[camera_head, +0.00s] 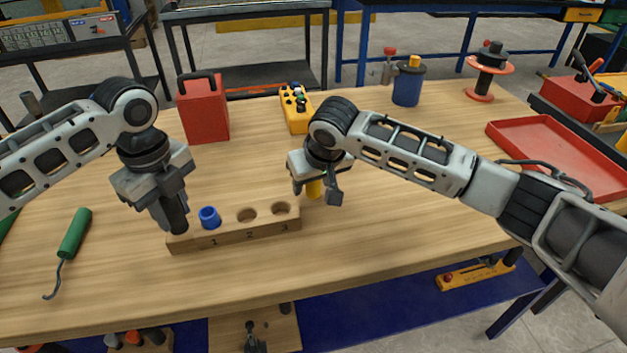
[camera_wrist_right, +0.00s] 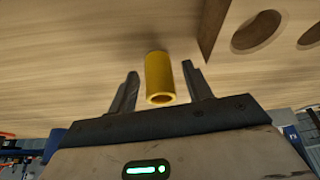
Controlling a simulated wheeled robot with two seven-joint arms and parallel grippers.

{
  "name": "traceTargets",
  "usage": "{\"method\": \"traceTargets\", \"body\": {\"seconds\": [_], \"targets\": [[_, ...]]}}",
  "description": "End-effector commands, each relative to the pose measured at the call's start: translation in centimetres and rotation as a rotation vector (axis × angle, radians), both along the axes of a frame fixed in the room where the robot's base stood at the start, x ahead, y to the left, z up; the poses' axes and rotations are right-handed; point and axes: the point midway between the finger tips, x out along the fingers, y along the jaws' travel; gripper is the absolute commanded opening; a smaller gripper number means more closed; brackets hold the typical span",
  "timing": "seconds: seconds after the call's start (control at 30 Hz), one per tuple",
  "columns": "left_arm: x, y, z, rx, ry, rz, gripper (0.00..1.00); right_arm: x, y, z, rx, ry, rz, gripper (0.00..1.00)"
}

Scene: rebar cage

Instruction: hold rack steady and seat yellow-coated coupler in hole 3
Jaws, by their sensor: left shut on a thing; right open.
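The wooden rack (camera_head: 233,234) lies on the bench with holes marked 1, 2 and 3. A blue coupler (camera_head: 209,217) stands in hole 1. Hole 2 (camera_head: 247,215) and hole 3 (camera_head: 281,208) are empty. My left gripper (camera_head: 177,226) is shut on the left end of the rack. The yellow-coated coupler (camera_head: 314,188) stands on the bench just right of the rack, partly hidden by my right gripper in the head view. My right gripper (camera_wrist_right: 160,85) is open, with the yellow coupler (camera_wrist_right: 159,78) between its fingers and gaps on both sides.
A green-handled hook tool (camera_head: 75,235) lies left of the rack. A red box (camera_head: 203,107), a yellow control box (camera_head: 296,108) and a blue container (camera_head: 408,86) stand behind. A red tray (camera_head: 560,150) is at the right. The bench in front of the rack is clear.

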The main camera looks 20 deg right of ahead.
Motion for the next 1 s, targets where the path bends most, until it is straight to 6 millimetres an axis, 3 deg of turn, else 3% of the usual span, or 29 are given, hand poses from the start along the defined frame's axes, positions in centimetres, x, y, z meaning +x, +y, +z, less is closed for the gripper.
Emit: {"method": "traceTargets", "body": {"seconds": [0.17,0.6,0.8,1.0], "targets": [[0.0,0.0,0.1,-0.003,-0.003,0.0,0.0,-0.6,-0.1,1.9,0.0,-0.003,0.0,0.5],[0.0,0.0,0.1,-0.003,-0.003,0.0,0.0,-3.9,-0.6,10.0,0.001,-0.004,0.001,0.5],[0.0,0.0,0.1,-0.003,-0.003,0.0,0.0,-4.2,-0.5,11.3,0.003,0.009,-0.034,0.54],[0.0,0.0,0.2,-0.003,-0.003,0.0,0.0,-3.0,0.5,11.3,0.01,0.087,-0.275,0.54]]}}
